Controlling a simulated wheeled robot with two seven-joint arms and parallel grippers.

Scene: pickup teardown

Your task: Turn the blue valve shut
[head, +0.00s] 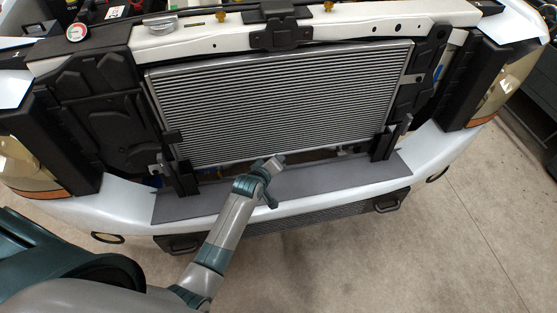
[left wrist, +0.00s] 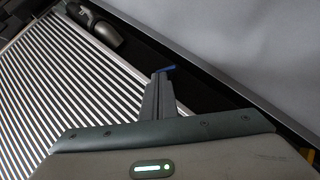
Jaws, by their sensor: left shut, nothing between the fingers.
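The blue valve (left wrist: 168,69) shows in the left wrist view as a small blue piece in the dark gap beside the radiator fins. It lies right at the tips of my left gripper (left wrist: 160,84), whose fingers are shut with nothing between them. I cannot tell whether the tips touch it. In the head view my left gripper (head: 278,161) is at the lower edge of the radiator (head: 280,100), near its middle. I cannot make out the valve there; the gripper may hide it. My right gripper is in neither view.
A grey ledge (head: 330,178) and the white bumper (head: 440,145) run below the radiator. Black brackets (head: 385,145) stand at its lower corners. A metal and black fitting (left wrist: 100,28) sits further along the gap in the left wrist view.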

